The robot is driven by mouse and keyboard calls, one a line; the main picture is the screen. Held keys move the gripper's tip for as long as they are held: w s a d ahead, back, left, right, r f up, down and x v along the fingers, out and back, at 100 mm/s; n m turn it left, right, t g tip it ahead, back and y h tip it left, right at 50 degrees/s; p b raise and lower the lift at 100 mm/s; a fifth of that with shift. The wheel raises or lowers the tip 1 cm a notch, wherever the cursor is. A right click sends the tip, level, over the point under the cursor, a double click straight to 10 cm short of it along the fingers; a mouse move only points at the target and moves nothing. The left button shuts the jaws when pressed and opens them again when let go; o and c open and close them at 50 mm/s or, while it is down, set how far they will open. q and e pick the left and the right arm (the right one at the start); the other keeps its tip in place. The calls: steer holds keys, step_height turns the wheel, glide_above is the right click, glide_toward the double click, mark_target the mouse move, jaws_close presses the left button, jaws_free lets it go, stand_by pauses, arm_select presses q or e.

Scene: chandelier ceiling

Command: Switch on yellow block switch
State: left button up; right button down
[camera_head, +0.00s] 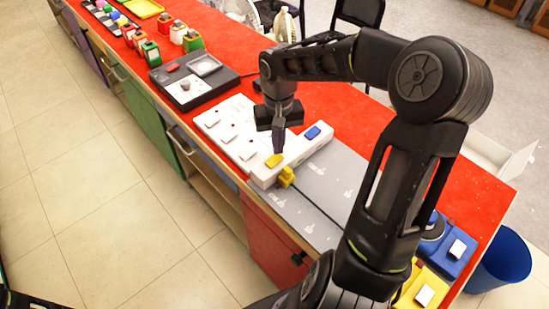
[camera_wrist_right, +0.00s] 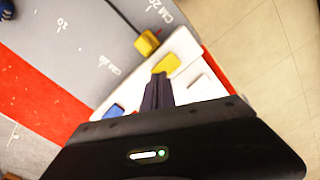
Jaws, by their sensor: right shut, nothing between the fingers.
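The yellow block switch (camera_head: 274,160) sits on a white power strip (camera_head: 233,123) on the red counter. It also shows in the right wrist view (camera_wrist_right: 167,64), just past my fingertips. A blue block switch (camera_head: 312,132) is on the strip's other side. My right gripper (camera_head: 278,150) is shut and empty, pointing down with its tips right by the yellow switch; I cannot tell whether they touch. In the wrist view, the shut fingers (camera_wrist_right: 158,82) are beside the yellow switch. My left gripper is not in view.
A grey mat (camera_head: 325,190) lies beside the strip. A dark box with a dial (camera_head: 187,87) stands farther back. Blue (camera_head: 458,250) and yellow (camera_head: 422,290) devices stand at the near end of the counter, with a blue bin (camera_head: 503,262) on the floor to the right.

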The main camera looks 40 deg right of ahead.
steer(key=shift+f+b, duration=0.9)
steer(key=shift+f, duration=0.15)
stand_by(0.6)
steer(key=shift+r, duration=0.2)
steer(key=shift+r+p, duration=2.6)
steer(key=shift+r, duration=0.8)
